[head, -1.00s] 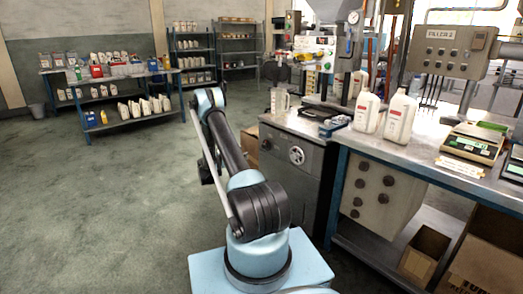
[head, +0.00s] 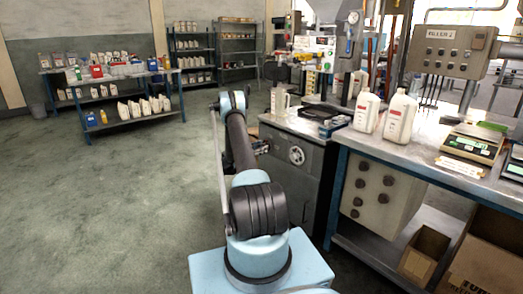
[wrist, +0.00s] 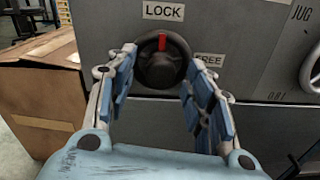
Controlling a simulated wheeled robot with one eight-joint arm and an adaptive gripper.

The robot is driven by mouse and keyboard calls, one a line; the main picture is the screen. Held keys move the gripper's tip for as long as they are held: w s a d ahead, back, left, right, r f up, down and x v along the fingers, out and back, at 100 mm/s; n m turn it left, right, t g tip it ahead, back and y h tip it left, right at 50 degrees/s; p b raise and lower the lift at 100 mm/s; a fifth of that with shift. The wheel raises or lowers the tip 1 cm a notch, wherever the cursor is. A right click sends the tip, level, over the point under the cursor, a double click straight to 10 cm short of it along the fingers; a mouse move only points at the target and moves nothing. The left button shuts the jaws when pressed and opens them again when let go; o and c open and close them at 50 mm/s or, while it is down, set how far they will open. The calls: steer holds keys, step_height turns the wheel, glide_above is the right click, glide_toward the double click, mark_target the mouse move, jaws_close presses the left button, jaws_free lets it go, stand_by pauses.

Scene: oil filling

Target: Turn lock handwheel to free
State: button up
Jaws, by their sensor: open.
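The lock handwheel (wrist: 162,58) is a small dark wheel on the grey cabinet front, ahead of my gripper in the wrist view. A red mark on it points up toward the LOCK label (wrist: 163,11). The FREE label (wrist: 209,61) is to its right, partly covered by a finger. My gripper (wrist: 158,72) is open, one blue-padded finger on each side of the wheel in the picture. I cannot tell whether the fingers touch it. In the head view the grey cabinet (head: 288,180) shows, but the lock wheel is not clearly visible.
A second, pale handwheel (head: 297,155) is on the cabinet front, right of the lock wheel. A cardboard box (wrist: 45,85) stands close at left in the wrist view. White jugs (head: 400,118) stand on the bench at right. The floor at left is clear.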

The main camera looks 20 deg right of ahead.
steer(key=shift+w+d, duration=0.2)
steer(key=shift+d, duration=0.3)
steer(key=c, duration=1.1)
